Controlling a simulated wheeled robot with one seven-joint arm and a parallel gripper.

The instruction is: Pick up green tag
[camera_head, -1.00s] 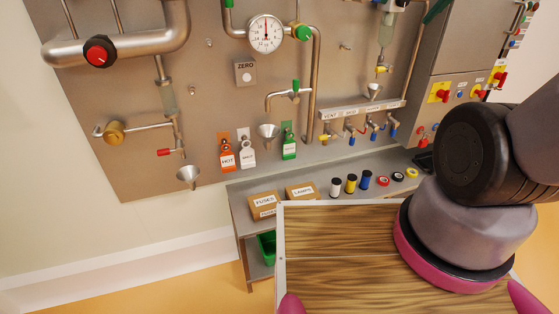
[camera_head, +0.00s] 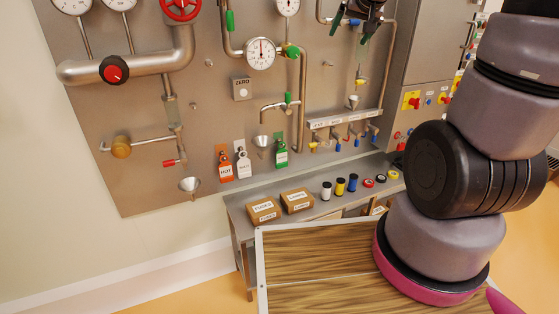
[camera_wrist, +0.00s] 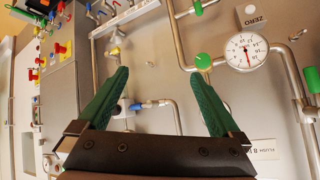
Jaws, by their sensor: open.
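The green tag (camera_head: 281,153) hangs on the steel panel in the head view, at the right end of a row with an orange HOT tag (camera_head: 225,164) and a white tag (camera_head: 243,164). It hangs upright, just right of a small funnel. My gripper (camera_head: 350,32) is at the top of the head view, above and right of the green tag and well apart from it. In the wrist view its two green fingers (camera_wrist: 161,78) are spread with nothing between them. I cannot make out the green tag in the wrist view.
Pipes, a gauge (camera_head: 261,53) and a funnel (camera_head: 262,141) stand out from the panel around the tags. Below, a steel bench (camera_head: 232,208) holds boxes (camera_head: 264,209) and several small spools. A valve rack (camera_head: 343,118) lies to the right.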

